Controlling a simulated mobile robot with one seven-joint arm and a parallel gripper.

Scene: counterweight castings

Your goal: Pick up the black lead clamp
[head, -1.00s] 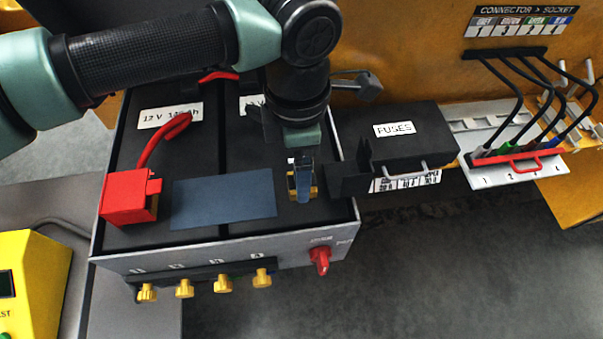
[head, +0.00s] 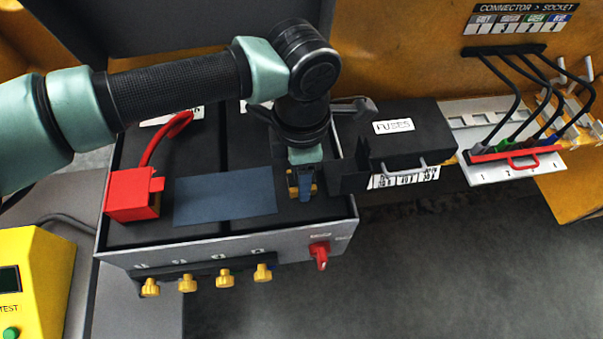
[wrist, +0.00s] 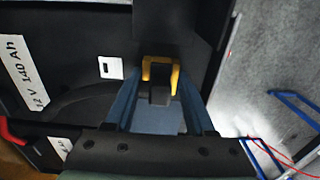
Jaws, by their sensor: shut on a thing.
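My gripper (head: 303,190) points down at the right front of the battery (head: 120,236). Its blue fingers are closed around a small dark block with a yellow U-shaped part, which I take as the black lead clamp (wrist: 160,94). In the wrist view the block sits between the fingers (wrist: 160,112), with the yellow part just beyond it. In the head view the fingers hide most of the clamp, and only yellow edges show. I cannot tell whether it is clear of the battery top.
A red cover (head: 132,195) with a red cable stands at the battery's left. A black flap (head: 348,180) and the fuse box (head: 410,140) are close on the right. Yellow knobs (head: 225,278) and a red switch (head: 320,255) line the front. A yellow tester (head: 35,285) stands left.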

